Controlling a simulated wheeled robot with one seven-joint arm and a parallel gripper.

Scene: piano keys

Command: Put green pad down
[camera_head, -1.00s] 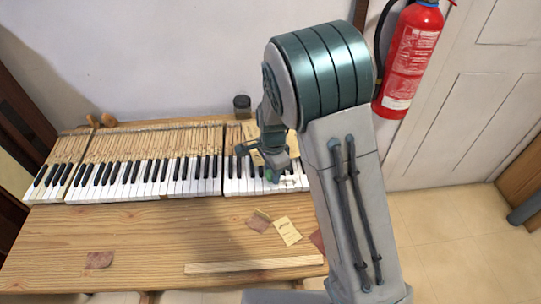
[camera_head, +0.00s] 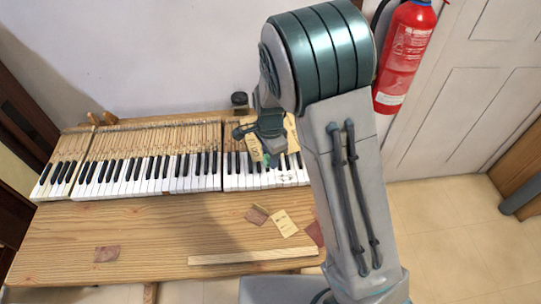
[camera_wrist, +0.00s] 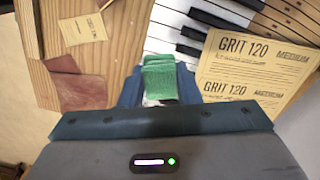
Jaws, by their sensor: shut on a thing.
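A green pad (camera_wrist: 160,78) sits between the fingers of my gripper (camera_wrist: 160,97) in the wrist view. My gripper is shut on it. In the head view my gripper (camera_head: 266,157) is over the right part of the piano keyboard (camera_head: 150,165). The pad is too small and too covered there to make out clearly. In the wrist view, white and black keys (camera_wrist: 163,28) show beyond the pad. I cannot tell whether the pad touches anything below.
Sandpaper sheets marked GRIT 120 (camera_wrist: 250,60) lie right of the pad in the wrist view. The wooden bench (camera_head: 165,228) holds a yellow paper (camera_head: 285,223), reddish scraps (camera_head: 107,254) and a wooden strip (camera_head: 253,257). A dark jar (camera_head: 240,101) stands behind the keys.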

